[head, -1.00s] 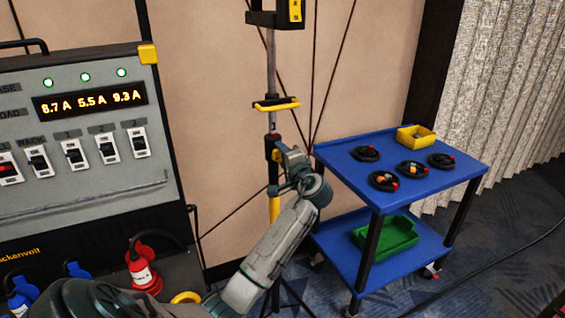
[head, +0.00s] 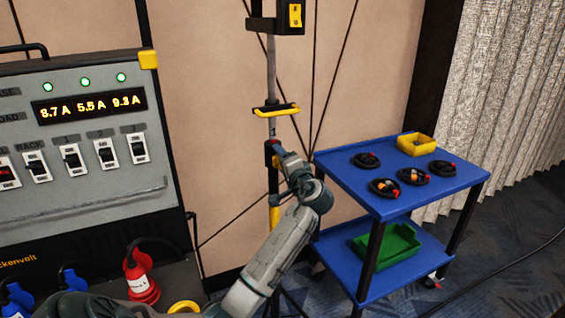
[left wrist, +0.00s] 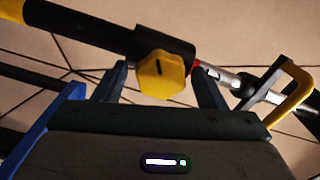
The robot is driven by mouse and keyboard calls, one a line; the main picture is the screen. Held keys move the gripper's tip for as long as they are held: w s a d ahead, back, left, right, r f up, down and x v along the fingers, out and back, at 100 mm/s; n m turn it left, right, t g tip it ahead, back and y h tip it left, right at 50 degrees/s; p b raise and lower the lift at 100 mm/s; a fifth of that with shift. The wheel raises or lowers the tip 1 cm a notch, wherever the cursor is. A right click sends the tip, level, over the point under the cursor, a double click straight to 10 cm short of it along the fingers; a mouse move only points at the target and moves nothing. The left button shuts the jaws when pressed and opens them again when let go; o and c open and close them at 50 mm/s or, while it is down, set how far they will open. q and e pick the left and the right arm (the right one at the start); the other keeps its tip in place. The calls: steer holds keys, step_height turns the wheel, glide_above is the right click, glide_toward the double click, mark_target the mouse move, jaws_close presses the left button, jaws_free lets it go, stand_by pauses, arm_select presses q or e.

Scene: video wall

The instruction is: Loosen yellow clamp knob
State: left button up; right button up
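The yellow clamp knob (left wrist: 162,76), faceted and with a dark mark on its face, sits on a black collar (left wrist: 165,40) around the stand's pole in the left wrist view. My left gripper (left wrist: 161,82) is open, one finger on each side of the knob, with visible gaps. In the head view my left gripper (head: 279,154) is up at the black collar on the upright stand (head: 271,75); the knob is hidden there by the gripper. My right gripper is not in view.
A yellow-and-black handle (head: 276,111) sticks out from the pole above the collar. A blue cart (head: 455,185) with coiled cables and bins stands close to the right of my left arm. A grey power panel (head: 80,125) stands at left.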

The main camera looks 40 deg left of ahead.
arm_select(q)
steer(key=b+v, duration=0.1)
steer(key=v, duration=0.9)
steer(key=shift+d+b, duration=0.4)
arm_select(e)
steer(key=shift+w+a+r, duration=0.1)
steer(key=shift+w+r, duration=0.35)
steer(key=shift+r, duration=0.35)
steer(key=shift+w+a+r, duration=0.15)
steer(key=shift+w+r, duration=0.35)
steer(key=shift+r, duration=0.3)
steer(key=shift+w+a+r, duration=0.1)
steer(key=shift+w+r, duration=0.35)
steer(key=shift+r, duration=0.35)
arm_select(q)
steer(key=shift+s, duration=0.15)
